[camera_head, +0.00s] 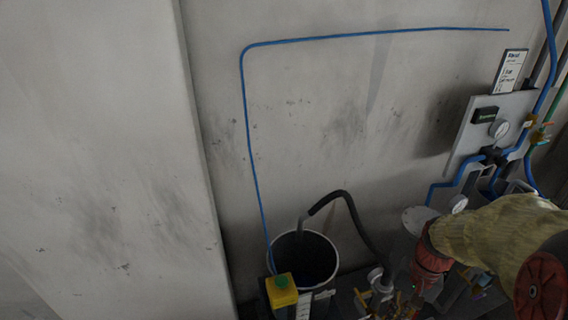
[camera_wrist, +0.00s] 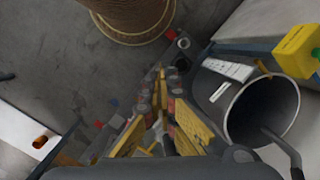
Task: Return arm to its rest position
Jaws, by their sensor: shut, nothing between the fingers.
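My arm in a stained yellowish cover with red joints (camera_head: 495,240) reaches in from the lower right in the head view. It hides part of the pipework behind it. My gripper (camera_wrist: 161,82) shows in the wrist view, with its yellow and dark fingers drawn together and nothing held between them. It points down over the grey floor, left of the bucket. In the head view I cannot make out the fingers clearly among the fittings at the bottom edge.
An open bucket (camera_head: 333,270) with a black hose (camera_head: 352,205) stands by the wall; the bucket also shows in the wrist view (camera_wrist: 232,125). A yellow box with a green button (camera_head: 282,289) stands in front. A gauge panel (camera_head: 468,135) hangs right. A brown drum (camera_wrist: 130,35) stands on the floor.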

